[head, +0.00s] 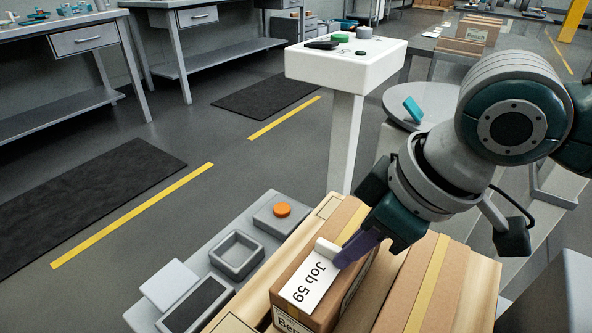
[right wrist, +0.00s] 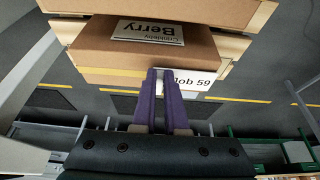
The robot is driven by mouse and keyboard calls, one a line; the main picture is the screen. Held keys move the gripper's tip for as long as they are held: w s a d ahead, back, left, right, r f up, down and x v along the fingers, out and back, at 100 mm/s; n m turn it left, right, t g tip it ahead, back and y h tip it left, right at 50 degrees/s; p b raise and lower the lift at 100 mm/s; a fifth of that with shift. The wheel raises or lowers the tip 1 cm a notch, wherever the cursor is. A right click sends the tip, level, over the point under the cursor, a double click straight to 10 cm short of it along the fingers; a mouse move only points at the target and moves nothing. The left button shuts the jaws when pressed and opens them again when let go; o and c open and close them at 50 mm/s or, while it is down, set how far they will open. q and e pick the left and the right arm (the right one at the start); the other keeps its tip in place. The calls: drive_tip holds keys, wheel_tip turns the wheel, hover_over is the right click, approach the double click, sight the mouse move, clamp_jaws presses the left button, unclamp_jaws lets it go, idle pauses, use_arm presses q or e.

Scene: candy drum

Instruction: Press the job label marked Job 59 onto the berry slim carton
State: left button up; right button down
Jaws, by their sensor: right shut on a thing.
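The white label marked Job 59 (head: 306,284) lies along the top of a brown carton (head: 338,222) in the head view. I cannot tell whether it touches the carton top or hovers just over it. The carton's side reads "Ber" there, and its Berry sign (right wrist: 150,33) shows in the right wrist view. My right gripper (head: 352,250), with purple fingers, is shut on the label's raised white end (head: 327,247). In the right wrist view the fingers (right wrist: 163,75) partly cover the Job 59 label (right wrist: 192,82). My left gripper is out of view.
Another taped carton (head: 425,285) stands right beside this one. To the left a grey panel carries an orange button (head: 282,210) and an empty square tray (head: 237,254). A white pedestal (head: 345,130) stands behind. Open floor lies to the left.

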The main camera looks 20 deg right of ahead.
drive_tip(key=shift+f, duration=0.35)
idle(0.6)
drive_tip(key=c, duration=1.1)
unclamp_jaws()
drive_tip(key=shift+d+f, duration=0.1)
